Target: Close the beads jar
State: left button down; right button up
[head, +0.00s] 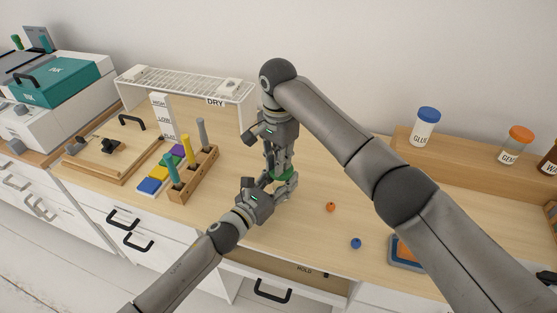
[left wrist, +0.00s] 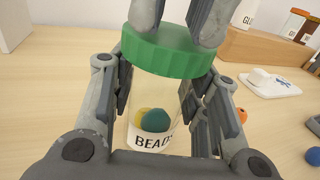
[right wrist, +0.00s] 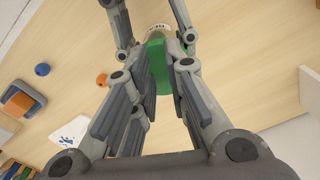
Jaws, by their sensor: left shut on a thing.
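The beads jar (left wrist: 150,110) is clear, with a "BEADS" label, and stands upright in the left wrist view. A yellow bead and a teal bead show inside it. Its green lid (left wrist: 172,52) sits at the mouth; I cannot tell if it is tight. The lid also shows in the head view (head: 284,176) and the right wrist view (right wrist: 158,68). My left gripper (head: 268,188) is shut on the jar's body. My right gripper (head: 279,168) points down from above, fingertips apart at the lid; whether they grip it is unclear.
An orange bead (head: 331,207) and a blue bead (head: 356,243) lie loose on the desk to the right. A wooden holder (head: 195,178) with coloured pegs stands left. A white drying rack (head: 190,84) is behind. A glue jar (head: 425,127) stands on the back shelf.

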jog(key=shift+f, duration=0.3)
pick_arm(q)
jog(key=shift+r, duration=0.1)
pick_arm(e)
jog(key=shift+f, duration=0.2)
jog(key=shift+r, duration=2.05)
pick_arm(q)
jog(key=c, duration=0.7)
grip_release()
jog(key=shift+s, duration=0.1)
